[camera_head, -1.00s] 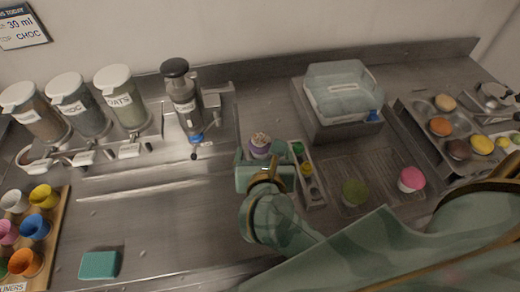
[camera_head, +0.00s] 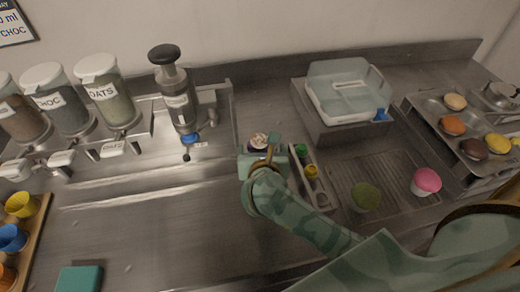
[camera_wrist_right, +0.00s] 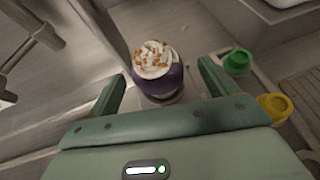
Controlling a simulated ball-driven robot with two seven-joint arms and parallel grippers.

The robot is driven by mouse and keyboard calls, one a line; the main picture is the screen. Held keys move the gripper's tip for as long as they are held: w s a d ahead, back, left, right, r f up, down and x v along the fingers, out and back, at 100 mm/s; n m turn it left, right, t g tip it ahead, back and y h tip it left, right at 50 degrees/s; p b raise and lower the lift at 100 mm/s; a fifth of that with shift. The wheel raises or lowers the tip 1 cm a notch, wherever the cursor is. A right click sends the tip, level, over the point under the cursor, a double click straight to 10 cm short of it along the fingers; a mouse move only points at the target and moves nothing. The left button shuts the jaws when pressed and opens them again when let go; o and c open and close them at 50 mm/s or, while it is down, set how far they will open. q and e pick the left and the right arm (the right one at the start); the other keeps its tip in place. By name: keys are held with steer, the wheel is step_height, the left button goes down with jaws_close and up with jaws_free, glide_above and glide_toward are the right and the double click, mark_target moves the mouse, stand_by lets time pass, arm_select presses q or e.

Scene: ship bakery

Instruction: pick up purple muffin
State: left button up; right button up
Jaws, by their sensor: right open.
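The purple muffin (camera_wrist_right: 160,78) has a white cream top with orange-brown bits. It stands upright on the steel counter; in the head view its top (camera_head: 258,141) shows just beyond my right gripper, which hides much of it. My right gripper (camera_head: 262,152) is open. In the right wrist view its two fingers (camera_wrist_right: 158,78) point at the muffin, one at each side, with gaps between them and the purple cup. I cannot tell how far the fingertips reach along the cup. My left gripper is not in view.
Right of the gripper is a narrow tray (camera_head: 322,200) with green and yellow caps (camera_head: 312,171). A green muffin (camera_head: 365,197) and a pink one (camera_head: 425,182) stand on a grate. A dispenser (camera_head: 177,92) stands at left.

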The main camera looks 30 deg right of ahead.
mark_target(260, 142)
steer(key=b+x, duration=0.1)
steer(key=x, duration=0.4)
steer(key=shift+w+f, duration=0.1)
steer(key=shift+w, duration=0.2)
steer(key=shift+s+a, duration=0.1)
steer(key=shift+c, duration=0.4)
steer(key=c, duration=0.7)
